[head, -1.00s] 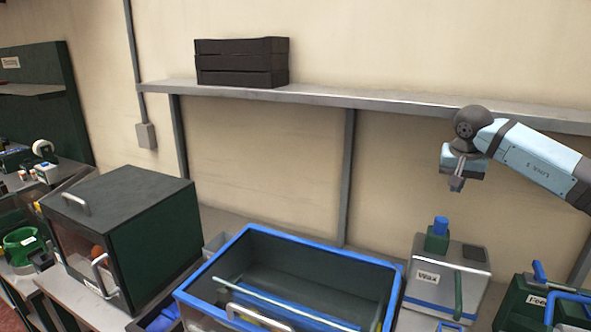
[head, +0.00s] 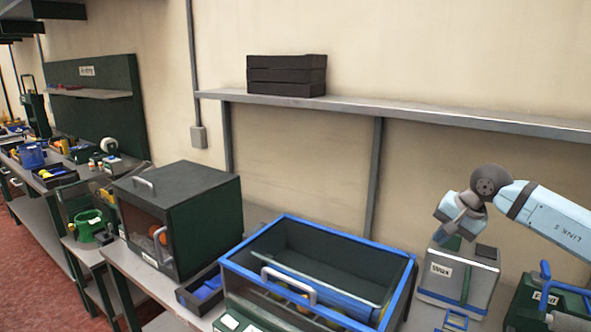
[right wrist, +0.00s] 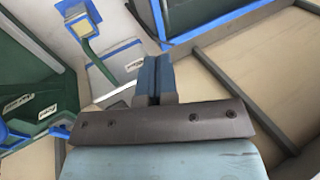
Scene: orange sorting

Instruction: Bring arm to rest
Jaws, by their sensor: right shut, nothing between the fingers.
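My right arm comes in from the right in the head view. The gripper is shut and empty. In the right wrist view the closed fingers (right wrist: 154,70) show in the middle, with nothing between them. The Wax box also shows in the right wrist view (right wrist: 118,65), apart from the fingers. My left gripper is not in view.
A blue-rimmed bin (head: 330,230) stands left of the Wax box. A dark green cabinet (head: 205,220) stands farther left. A green box (head: 535,300) is at the right. A shelf (head: 430,117) on the wall holds black crates (head: 286,76). Open air lies above the bin.

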